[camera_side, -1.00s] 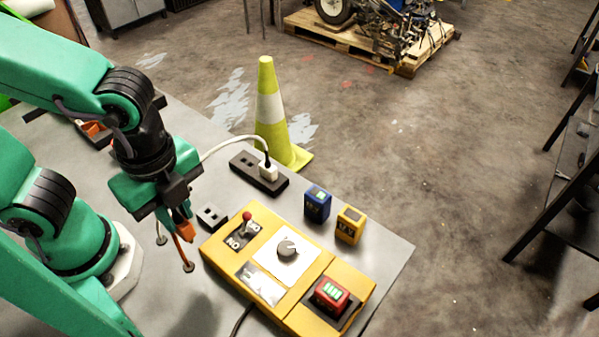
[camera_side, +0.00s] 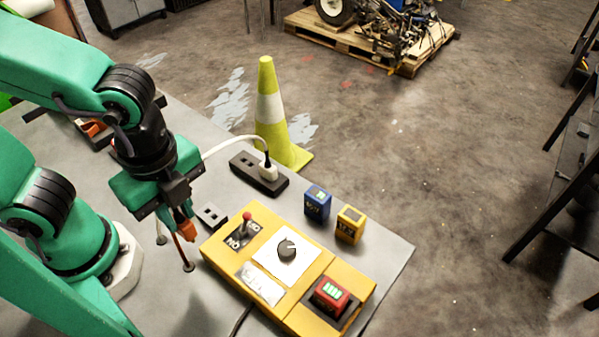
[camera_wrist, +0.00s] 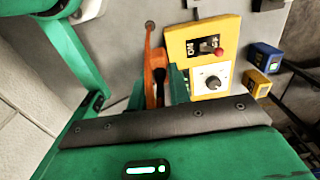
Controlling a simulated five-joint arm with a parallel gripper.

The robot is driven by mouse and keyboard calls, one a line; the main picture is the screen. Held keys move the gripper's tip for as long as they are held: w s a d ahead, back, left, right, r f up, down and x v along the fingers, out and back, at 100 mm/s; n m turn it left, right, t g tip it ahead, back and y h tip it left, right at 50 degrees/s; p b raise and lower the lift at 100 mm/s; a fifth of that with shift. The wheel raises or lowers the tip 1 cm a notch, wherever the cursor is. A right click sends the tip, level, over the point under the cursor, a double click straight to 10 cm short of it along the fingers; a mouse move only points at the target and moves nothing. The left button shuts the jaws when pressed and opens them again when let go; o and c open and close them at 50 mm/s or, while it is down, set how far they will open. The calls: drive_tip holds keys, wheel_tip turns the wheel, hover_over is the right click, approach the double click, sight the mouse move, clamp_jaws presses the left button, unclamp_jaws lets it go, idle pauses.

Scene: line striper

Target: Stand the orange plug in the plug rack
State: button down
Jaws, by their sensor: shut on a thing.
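The orange plug (camera_side: 187,230) is held in my gripper (camera_side: 182,212), whose jaws are shut on it. It hangs beside the left end of the yellow control panel. Its cord runs down to a round fitting on the grey table. In the wrist view the orange plug (camera_wrist: 155,62) and its cord show left of the panel. A small dark block with openings (camera_side: 212,215), which may be the plug rack, lies just right of the plug, apart from it. The black strip (camera_side: 247,167) behind it holds a white plug (camera_side: 268,171) with a white cord.
The yellow control panel (camera_side: 318,262) has a red-tipped lever, a dial and a red battery-like block (camera_side: 331,294). A blue block (camera_side: 317,203) and a yellow block (camera_side: 350,224) stand behind it. A yellow-green cone (camera_side: 268,120) stands beyond the strip. The table's right corner (camera_side: 392,262) is clear.

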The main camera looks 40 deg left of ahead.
drive_tip(key=w+a+f, duration=0.1)
drive_tip(key=w+a, duration=0.5)
drive_tip(key=w, duration=0.5)
drive_tip(key=w+a+f, duration=0.1)
drive_tip(key=w+a, duration=0.4)
drive_tip(key=w, duration=0.7)
drive_tip(key=shift+w+a, duration=0.3)
drive_tip(key=shift+a, duration=0.1)
drive_tip(key=shift+f, duration=0.25)
drive_tip(key=shift+f, duration=2.7)
drive_tip(key=shift+f, duration=1.45)
drive_tip(key=c, duration=1.2)
unclamp_jaws()
drive_tip(key=shift+o, duration=0.4)
drive_tip(key=shift+o, duration=1.1)
